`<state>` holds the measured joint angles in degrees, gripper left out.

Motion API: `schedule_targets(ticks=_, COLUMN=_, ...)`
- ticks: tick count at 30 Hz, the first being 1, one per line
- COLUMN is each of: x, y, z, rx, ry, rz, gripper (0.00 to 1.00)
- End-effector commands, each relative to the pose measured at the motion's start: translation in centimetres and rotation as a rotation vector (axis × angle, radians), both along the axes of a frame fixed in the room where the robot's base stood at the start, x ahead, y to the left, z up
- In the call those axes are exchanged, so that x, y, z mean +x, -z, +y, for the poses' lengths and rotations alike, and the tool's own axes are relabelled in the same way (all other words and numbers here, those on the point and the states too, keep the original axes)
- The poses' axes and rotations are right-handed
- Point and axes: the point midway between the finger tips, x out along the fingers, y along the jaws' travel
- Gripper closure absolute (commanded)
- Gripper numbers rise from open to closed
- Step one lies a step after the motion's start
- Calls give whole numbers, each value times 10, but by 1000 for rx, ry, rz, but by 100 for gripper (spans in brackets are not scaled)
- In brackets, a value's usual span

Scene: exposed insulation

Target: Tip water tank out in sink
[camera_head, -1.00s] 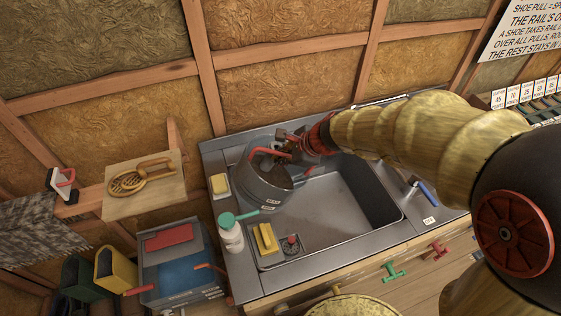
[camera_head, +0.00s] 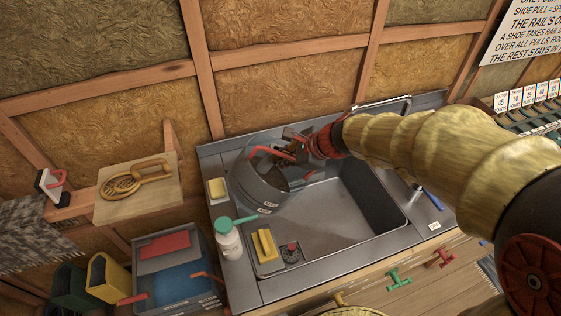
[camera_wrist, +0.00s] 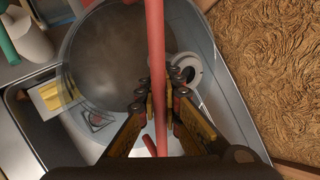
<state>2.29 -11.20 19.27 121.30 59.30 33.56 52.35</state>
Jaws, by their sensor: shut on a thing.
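The water tank (camera_head: 256,187) is a clear grey round vessel with a red handle (camera_head: 268,153). It is over the left part of the sink (camera_head: 371,189) and looks somewhat tilted. Whether its base touches the sink cannot be told. My gripper (camera_head: 297,150) reaches in from the right at the tank's top. In the wrist view, my gripper (camera_wrist: 158,95) is shut on the red handle (camera_wrist: 156,45), with the round tank body (camera_wrist: 105,50) beyond it. The water level is not clear.
A yellow sponge (camera_head: 217,189) lies on the sink's left rim. An insulated wall (camera_head: 290,90) stands close behind.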

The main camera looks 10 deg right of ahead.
Motion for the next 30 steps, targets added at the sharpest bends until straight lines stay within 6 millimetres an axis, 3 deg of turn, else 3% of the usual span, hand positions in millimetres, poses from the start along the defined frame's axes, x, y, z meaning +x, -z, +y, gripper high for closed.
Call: schedule_targets(ticks=30, x=2, y=-3, z=-4, rx=132, ry=14, rz=-31, gripper=100)
